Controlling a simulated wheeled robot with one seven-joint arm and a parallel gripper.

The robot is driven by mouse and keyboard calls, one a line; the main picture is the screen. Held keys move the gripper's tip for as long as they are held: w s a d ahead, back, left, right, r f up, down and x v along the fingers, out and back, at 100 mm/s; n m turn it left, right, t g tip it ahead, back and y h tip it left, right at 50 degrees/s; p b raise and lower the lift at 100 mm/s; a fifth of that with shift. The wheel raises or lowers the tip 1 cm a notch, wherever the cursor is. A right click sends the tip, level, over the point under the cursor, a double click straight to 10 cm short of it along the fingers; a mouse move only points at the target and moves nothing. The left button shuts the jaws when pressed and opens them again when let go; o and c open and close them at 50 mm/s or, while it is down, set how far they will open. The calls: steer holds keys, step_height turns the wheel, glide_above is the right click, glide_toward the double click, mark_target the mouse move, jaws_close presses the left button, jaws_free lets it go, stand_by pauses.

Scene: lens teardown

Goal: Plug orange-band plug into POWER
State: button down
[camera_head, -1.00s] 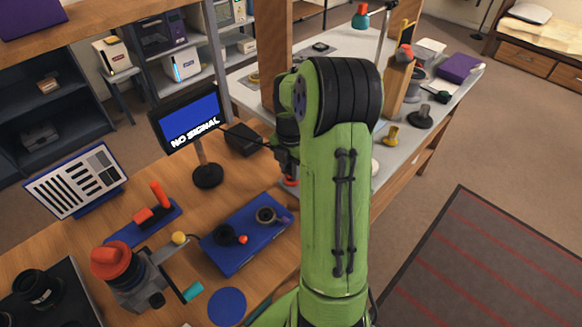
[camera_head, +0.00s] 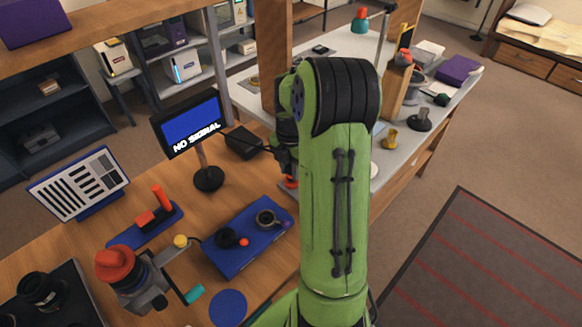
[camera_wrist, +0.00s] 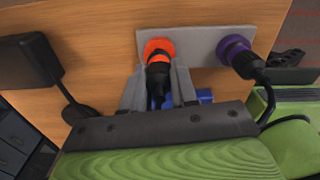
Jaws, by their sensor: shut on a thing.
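In the wrist view my gripper (camera_wrist: 159,72) is shut on a black plug with an orange band (camera_wrist: 157,58). The plug's front end meets an orange round socket (camera_wrist: 158,44) on a grey plate (camera_wrist: 200,40). I cannot tell how deep it sits. A purple connector (camera_wrist: 236,50) with a black cable is at the plate's right end. No POWER label is readable. In the head view my arm hides the plug and the plate. The monitor (camera_head: 190,122) there reads NO SIGNAL on blue.
A black box (camera_wrist: 28,62) with a cable lies left of my gripper in the wrist view. In the head view a blue tray (camera_head: 247,250) with dark parts lies on the wooden bench, near a red-topped clamp device (camera_head: 116,262).

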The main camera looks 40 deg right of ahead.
steer(key=shift+r+p, duration=2)
steer(key=shift+r, duration=0.3)
